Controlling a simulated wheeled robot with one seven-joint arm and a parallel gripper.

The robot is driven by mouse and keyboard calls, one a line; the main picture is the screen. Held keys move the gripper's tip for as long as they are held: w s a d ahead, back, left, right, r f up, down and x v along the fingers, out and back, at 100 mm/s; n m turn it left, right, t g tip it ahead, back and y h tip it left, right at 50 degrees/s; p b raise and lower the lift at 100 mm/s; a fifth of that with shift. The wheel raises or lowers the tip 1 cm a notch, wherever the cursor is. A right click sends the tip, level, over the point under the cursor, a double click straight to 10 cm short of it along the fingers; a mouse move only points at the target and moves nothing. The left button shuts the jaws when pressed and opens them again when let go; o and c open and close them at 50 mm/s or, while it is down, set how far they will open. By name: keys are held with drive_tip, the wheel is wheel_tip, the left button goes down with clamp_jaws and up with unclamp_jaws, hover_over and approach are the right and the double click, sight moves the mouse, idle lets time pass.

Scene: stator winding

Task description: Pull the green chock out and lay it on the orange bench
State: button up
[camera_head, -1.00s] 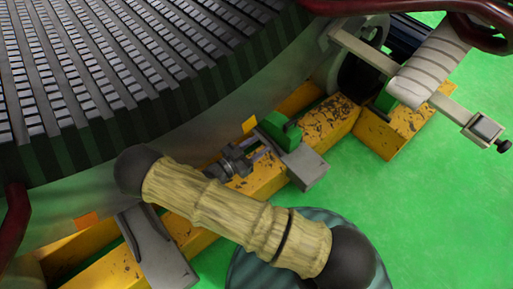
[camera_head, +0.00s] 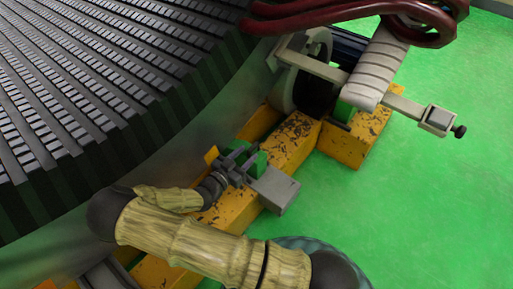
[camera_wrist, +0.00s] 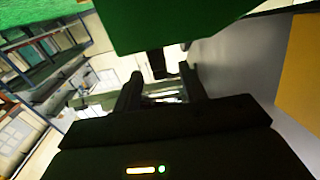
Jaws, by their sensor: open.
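A green chock (camera_head: 260,161) stands on the yellow-orange, black-stained beam (camera_head: 297,138), beside a grey block (camera_head: 272,190). It lies close to the curved wall of the stator. In the wrist view a large green face (camera_wrist: 175,22), which looks like this chock, fills the top, just beyond my fingers. My gripper (camera_head: 238,160) is at the left side of the chock in the head view; in the wrist view its two dark fingers (camera_wrist: 160,88) are apart with nothing clearly between them. Contact with the chock cannot be told. I see no separate orange bench.
The ridged stator (camera_head: 95,95) fills the left. Dark red cables (camera_head: 330,15), a roller-like grey wheel (camera_head: 300,80) and a clamp bar (camera_head: 438,117) stand behind. A second green block (camera_head: 343,109) sits by the wheel. Green floor on the right is open.

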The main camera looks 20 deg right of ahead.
sight(257, 142)
drive_tip(key=b+x, duration=0.2)
drive_tip(key=x, duration=0.3)
drive_tip(key=shift+w+d+f, duration=0.1)
drive_tip(key=shift+d+f, duration=0.05)
drive_tip(key=shift+w+d, duration=0.35)
drive_tip(key=shift+d, duration=0.15)
clamp_jaws()
